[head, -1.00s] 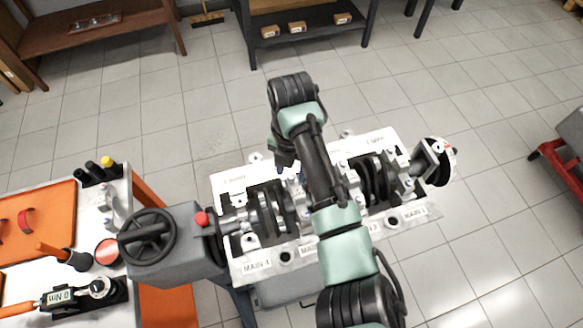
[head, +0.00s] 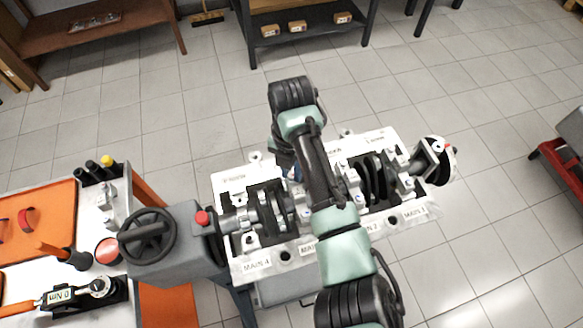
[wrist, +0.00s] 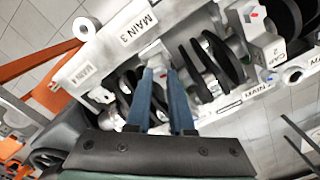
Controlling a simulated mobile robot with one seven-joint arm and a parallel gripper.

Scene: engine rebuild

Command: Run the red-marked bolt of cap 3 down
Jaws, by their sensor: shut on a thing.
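The engine block (head: 256,266) lies across the stand with its crankshaft and bearing caps facing up. In the wrist view, the MAIN 3 label (wrist: 138,28) is on the block's edge close to my fingertips. My gripper (wrist: 160,72) points down at cap 3 (wrist: 151,50), its two blue fingers close together. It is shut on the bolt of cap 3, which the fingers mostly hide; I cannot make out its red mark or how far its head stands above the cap. In the head view, my arm covers cap 3 and most of the gripper.
Cap 2 (wrist: 262,38) stands to the right, with red and blue marks. The stand's handwheel (head: 147,236) is at the block's left end. A cart (head: 40,215) with tools, including a torque wrench (head: 88,291), is at left. A red-and-grey cart (head: 562,150) is at right.

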